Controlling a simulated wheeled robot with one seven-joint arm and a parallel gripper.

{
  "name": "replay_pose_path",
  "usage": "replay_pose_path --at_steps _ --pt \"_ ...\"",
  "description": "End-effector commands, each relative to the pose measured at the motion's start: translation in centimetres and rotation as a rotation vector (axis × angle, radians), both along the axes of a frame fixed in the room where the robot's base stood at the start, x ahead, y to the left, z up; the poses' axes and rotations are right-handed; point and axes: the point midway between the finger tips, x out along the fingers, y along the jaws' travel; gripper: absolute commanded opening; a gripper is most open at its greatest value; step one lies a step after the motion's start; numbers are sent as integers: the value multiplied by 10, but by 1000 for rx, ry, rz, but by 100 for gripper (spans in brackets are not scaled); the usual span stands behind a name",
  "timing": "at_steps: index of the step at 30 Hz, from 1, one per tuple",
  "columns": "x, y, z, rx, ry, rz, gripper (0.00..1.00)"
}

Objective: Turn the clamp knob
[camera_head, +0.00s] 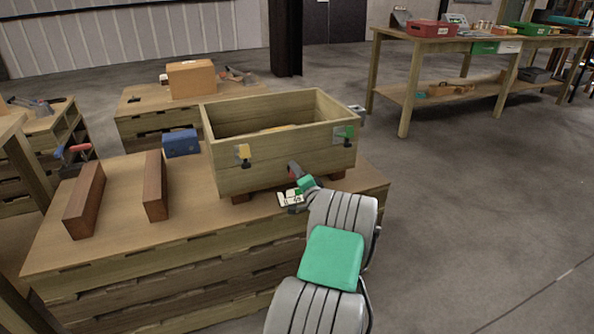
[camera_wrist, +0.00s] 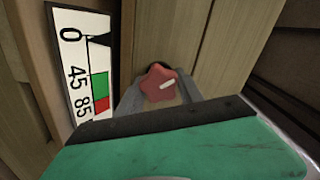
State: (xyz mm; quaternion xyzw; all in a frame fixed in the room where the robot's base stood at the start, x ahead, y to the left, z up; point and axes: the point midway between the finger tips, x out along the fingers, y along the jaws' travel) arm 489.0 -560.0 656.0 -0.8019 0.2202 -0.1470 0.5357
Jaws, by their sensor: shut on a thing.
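The clamp knob (camera_wrist: 158,84) is red and lobed, with a white mark that points right and slightly up in the wrist view. It sits at the front of a wooden box (camera_head: 225,178). My gripper (camera_head: 299,184) is at the lower front of the box, with its grey fingers closed around the knob. A white scale plate (camera_wrist: 74,65) reads 0, 45 and 85, with a green band and a red band; a dark pointer (camera_wrist: 97,42) shows near the 0 end. The plate also shows in the head view (camera_head: 289,198). The fingertip contact is partly hidden.
The box stands on a wooden workbench (camera_head: 195,215). Two brown blocks, left (camera_head: 84,201) and right (camera_head: 155,186), and a blue block (camera_head: 181,143) lie to its left. Yellow (camera_head: 243,153) and green (camera_head: 344,134) fittings are on the box. Open floor lies to the right.

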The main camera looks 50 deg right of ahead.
Motion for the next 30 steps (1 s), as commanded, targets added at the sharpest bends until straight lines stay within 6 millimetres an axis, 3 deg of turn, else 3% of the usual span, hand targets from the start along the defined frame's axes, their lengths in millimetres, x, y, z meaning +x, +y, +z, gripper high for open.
replay_pose_path --at_steps 15,30 --pt "-1 -1 0 317 -188 -2 3" --pt "-1 -1 -2 384 -229 -2 3"
